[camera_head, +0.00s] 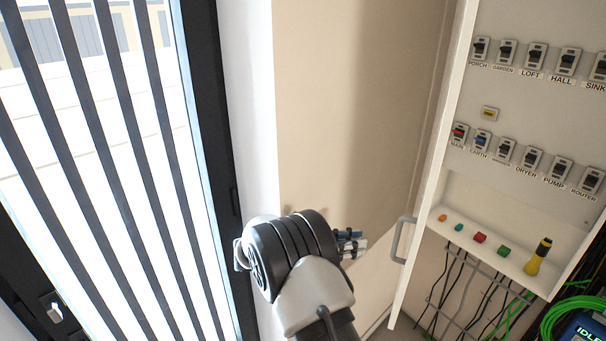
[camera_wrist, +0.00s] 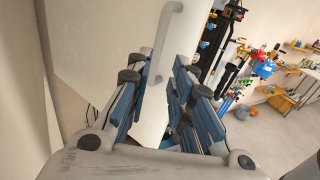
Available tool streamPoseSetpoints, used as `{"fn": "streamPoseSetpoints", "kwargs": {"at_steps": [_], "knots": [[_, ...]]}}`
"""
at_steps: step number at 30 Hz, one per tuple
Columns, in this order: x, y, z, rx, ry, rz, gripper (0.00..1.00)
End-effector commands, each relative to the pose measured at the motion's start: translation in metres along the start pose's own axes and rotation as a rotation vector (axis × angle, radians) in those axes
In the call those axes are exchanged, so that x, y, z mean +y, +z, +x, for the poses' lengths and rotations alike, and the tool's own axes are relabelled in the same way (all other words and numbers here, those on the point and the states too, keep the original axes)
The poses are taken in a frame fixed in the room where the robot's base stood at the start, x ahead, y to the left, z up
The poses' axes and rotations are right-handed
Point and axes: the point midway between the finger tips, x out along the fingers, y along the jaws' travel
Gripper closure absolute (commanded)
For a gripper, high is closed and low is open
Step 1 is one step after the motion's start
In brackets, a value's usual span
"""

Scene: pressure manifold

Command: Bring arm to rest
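My gripper (camera_wrist: 158,88) points away in the wrist view, its two blue-padded fingers apart with nothing between them. In the head view my gripper (camera_head: 351,243) shows only in part, as the dark, rounded wrist of my arm hides most of it. The fingers are near the white cabinet door, which has a grey handle (camera_head: 402,239). This handle also shows in the wrist view (camera_wrist: 168,35), beyond the gap between the fingers. I cannot tell how far the fingertips are from the door.
The open cabinet (camera_head: 512,190) at right holds rows of labelled switches and a yellow-black torch (camera_head: 538,256) on its ledge. Cables hang below. A barred window or door (camera_head: 120,150) stands at left. In the wrist view, pipework (camera_wrist: 235,60) and open floor (camera_wrist: 265,130) lie at right.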

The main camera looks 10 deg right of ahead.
Motion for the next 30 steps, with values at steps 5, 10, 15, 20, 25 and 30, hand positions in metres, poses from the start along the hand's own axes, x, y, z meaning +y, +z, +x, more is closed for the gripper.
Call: {"fn": "streamPoseSetpoints", "kwargs": {"at_steps": [5,10,15,20,25,30], "knots": [[-0.021,0.019,0.014,0.120,-0.058,0.086,0.79],[-0.072,0.041,0.032,0.345,-0.173,0.257,0.79],[-0.130,0.051,0.034,0.572,-0.300,0.456,0.79],[-0.184,0.051,0.024,0.778,-0.426,0.662,0.79],[-0.237,0.045,0.003,0.989,-0.568,0.895,0.79],[-0.281,0.034,-0.025,1.193,-0.718,1.135,0.79]]}}
